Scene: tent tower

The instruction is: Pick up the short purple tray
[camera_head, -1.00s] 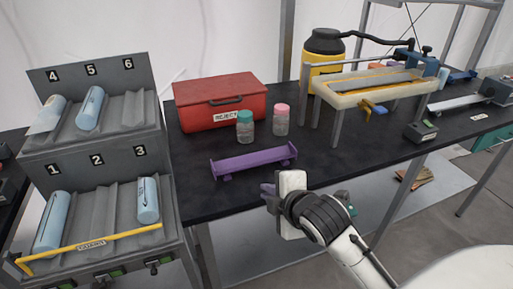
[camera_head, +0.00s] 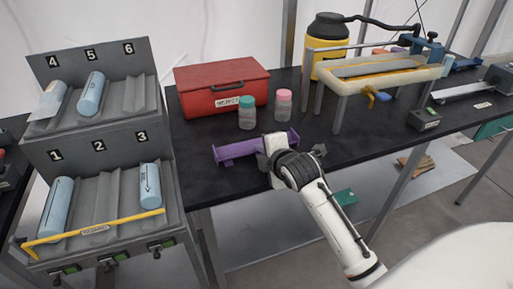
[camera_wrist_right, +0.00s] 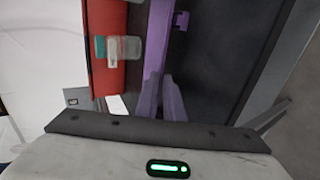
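The short purple tray (camera_head: 232,151) lies on the black table, long and low with raised ends. My right gripper (camera_head: 276,158) is at the near side of its right half and hides part of it; the tray's right end shows just beyond. In the right wrist view the purple tray (camera_wrist_right: 157,50) runs up from the dark edge of my gripper, close in front of it. My left gripper is not in view.
Two jars, teal-lidded (camera_head: 247,114) and pink-lidded (camera_head: 283,106), stand behind the tray, before a red box (camera_head: 222,88). A grey rack (camera_head: 95,150) with blue cylinders stands left. A raised cream tray stand (camera_head: 385,75) is right. The table's front edge is close.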

